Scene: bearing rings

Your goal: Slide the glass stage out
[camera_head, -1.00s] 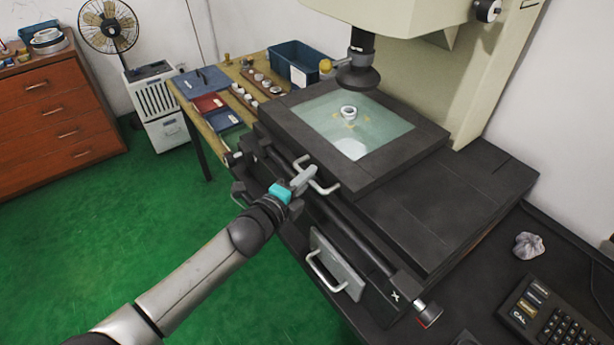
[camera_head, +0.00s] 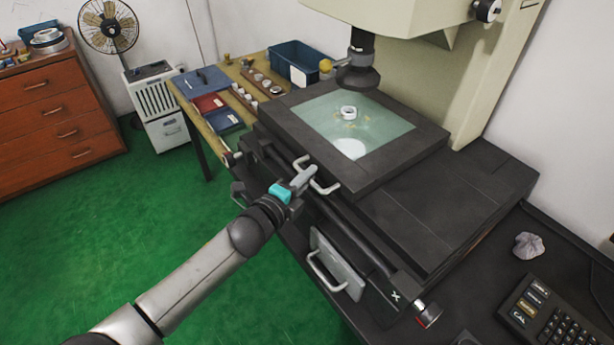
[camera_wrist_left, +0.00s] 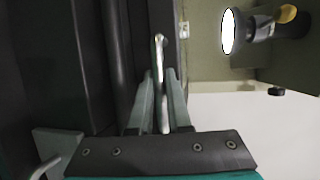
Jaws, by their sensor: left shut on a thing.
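The glass stage (camera_head: 384,128) is a pale green glass plate in a dark frame (camera_head: 425,150), under the lens of the machine. A small white ring (camera_head: 348,112) sits on the glass. A silver bar handle (camera_head: 322,187) is on the front edge of the frame. My left gripper (camera_head: 303,178) is shut on this handle. In the left wrist view the handle (camera_wrist_left: 159,60) runs between the two fingers of my left gripper (camera_wrist_left: 163,88). My right gripper is in neither view.
A second handle (camera_head: 322,272) is on a grey plate below, on the front of the machine. The lens (camera_head: 358,75) hangs above the stage. A keypad (camera_head: 555,318) and crumpled cloth (camera_head: 528,245) lie at right. A wooden table (camera_head: 190,92) with a blue bin (camera_head: 296,62) stands behind.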

